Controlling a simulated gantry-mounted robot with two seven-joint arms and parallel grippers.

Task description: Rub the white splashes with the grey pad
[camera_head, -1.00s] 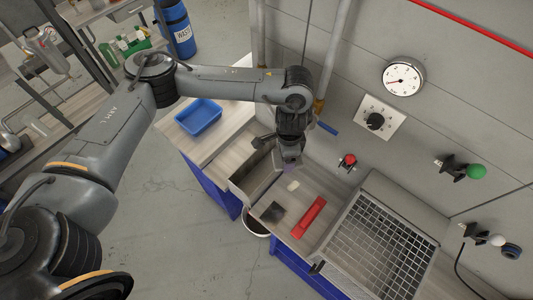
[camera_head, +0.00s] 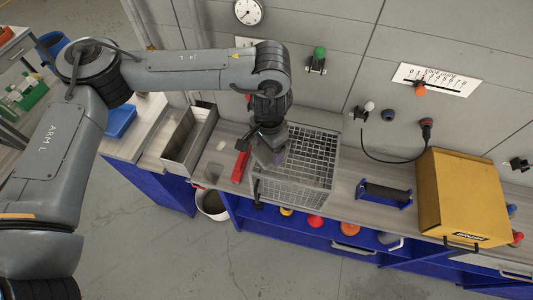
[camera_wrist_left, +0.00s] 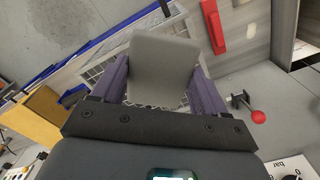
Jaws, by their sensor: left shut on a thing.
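My left gripper (camera_head: 270,154) is above the wire-mesh basket (camera_head: 318,160) on the counter, pointing down. In the left wrist view its two purple-grey fingers are shut on a flat grey pad (camera_wrist_left: 164,68), a rounded square that covers part of the mesh behind it. In the head view the gripper and wrist largely hide the pad. My right gripper is not in view.
A metal trough (camera_head: 190,140) stands further left. Right of the basket are a blue-framed roller (camera_head: 384,194) and a yellow box (camera_head: 462,199). Knobs stick out from the wall behind.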

